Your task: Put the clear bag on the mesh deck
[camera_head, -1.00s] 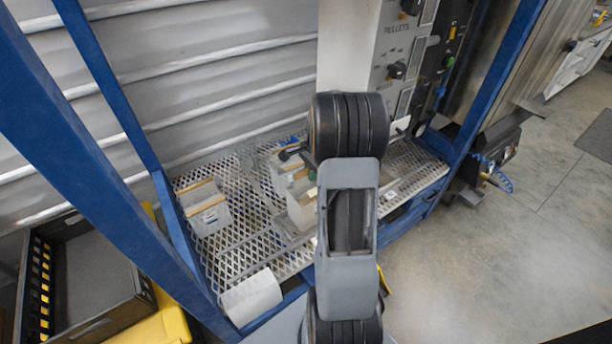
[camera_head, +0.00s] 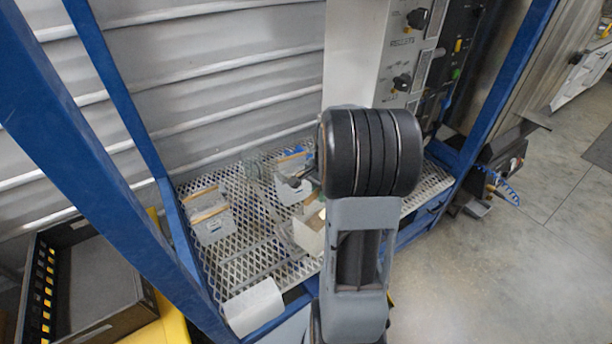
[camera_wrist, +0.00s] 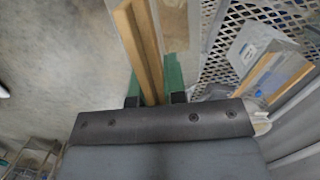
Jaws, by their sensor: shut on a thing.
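My gripper (camera_wrist: 153,88) has green fingers, one on each side of a tan strip (camera_wrist: 138,45) in the wrist view. It is shut on this strip, which looks like the top edge of the clear bag; the bag's body is mostly hidden. In the head view my arm covers most of the gripper, and a pale, tan-edged item (camera_head: 309,234) shows just left of the arm, above or on the deck; I cannot tell which. The mesh deck (camera_head: 262,262) is a white diamond grid inside a blue frame. It also shows in the wrist view (camera_wrist: 232,35).
A tan-topped bag (camera_head: 212,222) stands on the deck's left part, another (camera_head: 291,187) at its back. A white roll-like item (camera_head: 254,306) lies at the front edge. Blue posts (camera_head: 125,110) and the control panel (camera_head: 405,60) bound the deck. A dark crate (camera_head: 95,280) stands left.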

